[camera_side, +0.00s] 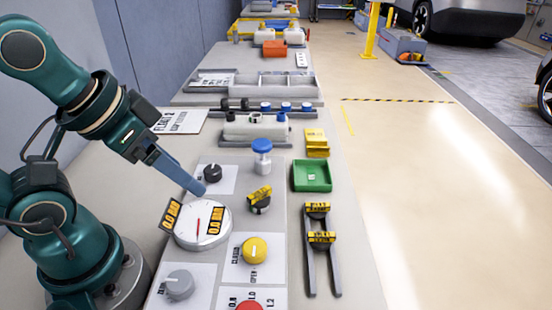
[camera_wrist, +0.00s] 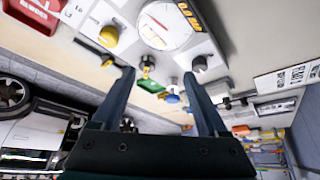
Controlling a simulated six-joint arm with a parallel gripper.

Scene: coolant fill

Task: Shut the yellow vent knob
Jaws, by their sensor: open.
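The yellow vent knob (camera_side: 255,250) sits on a white plate with lettering around it, "OPEN" below and a partly legible word at its left. It also shows in the wrist view (camera_wrist: 109,36) at the upper left. My gripper (camera_side: 200,188) is in the air near the gauge and the black knob, up and to the left of the yellow knob and apart from it. In the wrist view my gripper (camera_wrist: 160,78) shows its two fingers spread wide with nothing held between them.
A round gauge (camera_side: 203,226) reading 0.0 BAR stands beside the yellow knob. Near it are a black knob (camera_side: 212,173), a grey knob (camera_side: 180,284), a red knob (camera_side: 249,305) and a yellow-black piece (camera_side: 259,199). A green tray (camera_side: 312,176) and a rail (camera_side: 310,265) lie right.

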